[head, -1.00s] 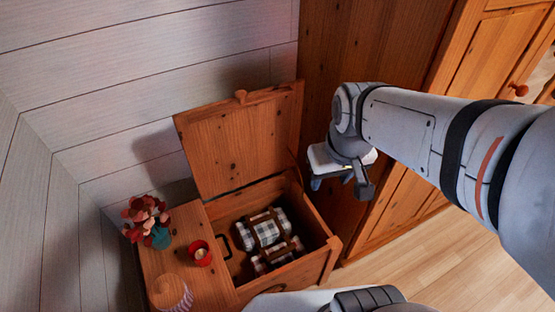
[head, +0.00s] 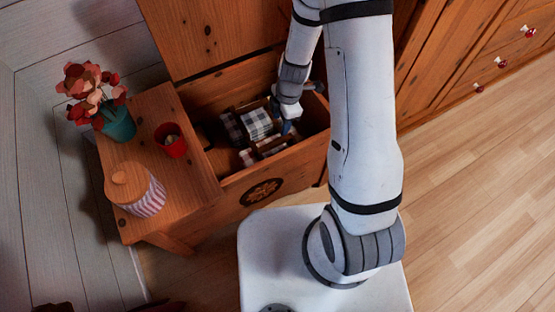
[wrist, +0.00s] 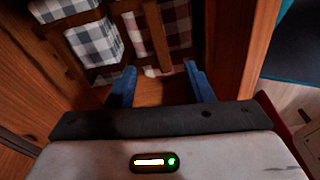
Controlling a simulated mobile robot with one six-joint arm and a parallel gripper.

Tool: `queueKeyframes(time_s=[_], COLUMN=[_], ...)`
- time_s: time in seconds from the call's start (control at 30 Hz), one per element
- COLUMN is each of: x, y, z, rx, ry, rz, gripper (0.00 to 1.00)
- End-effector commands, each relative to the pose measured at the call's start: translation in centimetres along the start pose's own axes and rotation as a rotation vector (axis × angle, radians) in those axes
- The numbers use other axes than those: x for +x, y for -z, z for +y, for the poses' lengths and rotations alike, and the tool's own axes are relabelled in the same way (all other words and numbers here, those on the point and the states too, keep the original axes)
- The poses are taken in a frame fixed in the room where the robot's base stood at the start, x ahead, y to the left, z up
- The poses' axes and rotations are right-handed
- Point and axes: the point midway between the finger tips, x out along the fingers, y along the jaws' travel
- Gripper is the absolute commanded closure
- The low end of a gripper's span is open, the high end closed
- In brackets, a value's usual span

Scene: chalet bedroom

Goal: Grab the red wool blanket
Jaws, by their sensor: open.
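In the wrist view, a reddish-brown and white checked cloth (wrist: 178,22), which looks like the red blanket, lies folded in the wooden chest with a brown bar or strap across it. A black and white checked cloth (wrist: 95,42) lies to its left. In the head view, the checked bundle (head: 258,123) sits inside the open chest (head: 228,180), partly hidden by my arm. My gripper (wrist: 162,87) is open, its two blue fingers apart and pointing toward the reddish cloth's near edge, with nothing between them. In the head view, my gripper (head: 289,125) is down in the chest's right part.
The chest's lid (head: 210,35) stands raised at the back. A wooden side table (head: 190,187) on the left holds a flower pot (head: 118,125), a red candle cup (head: 171,145) and a striped jar (head: 140,190). A wardrobe (head: 455,65) stands right; the floor (head: 465,200) is clear.

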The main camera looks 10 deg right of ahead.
Motion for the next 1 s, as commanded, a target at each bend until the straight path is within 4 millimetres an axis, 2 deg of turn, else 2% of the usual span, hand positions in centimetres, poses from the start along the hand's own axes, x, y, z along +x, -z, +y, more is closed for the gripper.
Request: queueKeyframes(time_s=[0.03, 0.1, 0.3, 0.8, 1.0], x=[2.6, 4.1, 6.5, 12.8, 13.1], y=[-0.3, -0.4, -0.6, 0.1, 0.2], z=[0.0, 0.0, -0.1, 0.5, 0.5], rx=[-0.043, -0.091, -0.147, -0.146, -0.147], ry=[0.011, 0.016, 0.024, 0.024, 0.022], rz=[0.0, -0.001, -0.001, -0.001, -0.002], gripper=[0.53, 0.53, 0.53, 0.53, 0.53])
